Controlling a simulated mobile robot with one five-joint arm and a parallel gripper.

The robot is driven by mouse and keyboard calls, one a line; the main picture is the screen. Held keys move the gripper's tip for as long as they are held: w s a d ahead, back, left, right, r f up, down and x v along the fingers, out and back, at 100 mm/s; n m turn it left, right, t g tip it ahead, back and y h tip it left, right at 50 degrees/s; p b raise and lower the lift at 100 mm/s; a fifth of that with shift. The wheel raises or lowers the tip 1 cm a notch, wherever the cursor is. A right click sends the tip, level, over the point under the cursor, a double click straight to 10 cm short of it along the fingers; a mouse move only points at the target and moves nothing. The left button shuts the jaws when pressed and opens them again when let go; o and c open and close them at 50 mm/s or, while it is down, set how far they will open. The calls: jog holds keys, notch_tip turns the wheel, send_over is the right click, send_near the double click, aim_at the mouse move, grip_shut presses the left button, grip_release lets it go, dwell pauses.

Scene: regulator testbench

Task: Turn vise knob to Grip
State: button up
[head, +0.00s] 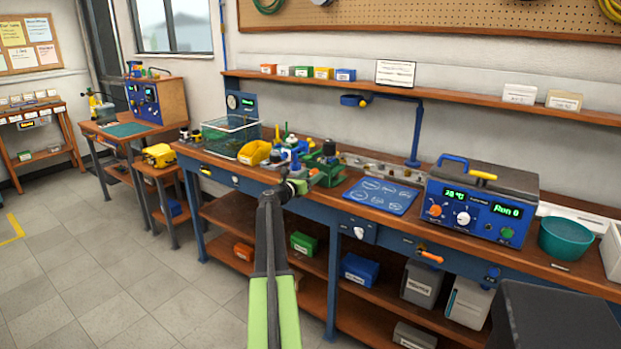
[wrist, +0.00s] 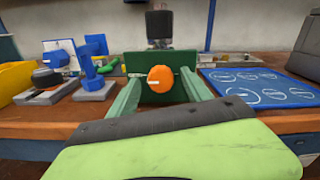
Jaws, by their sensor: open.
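The vise knob (wrist: 161,79) is a round orange knob on the front of a dark green vise block (wrist: 178,95) in the wrist view. A short pale mark on the knob lies towards its left side. I cannot read any label beside it. My gripper (wrist: 160,82) is open, with one green finger to the left and one to the right of the knob; I cannot tell whether they touch it. In the head view the vise (head: 327,164) stands at the bench's front edge, and my gripper (head: 287,190) is just in front of it.
A blue marked mat (head: 381,195) lies right of the vise, with a blue control box (head: 480,205) beyond. A lamp post (head: 414,135) rises behind. Floor in front is clear.

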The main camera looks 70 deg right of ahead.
grip_shut()
jog(key=shift+s+a, duration=0.1)
dwell(0.4)
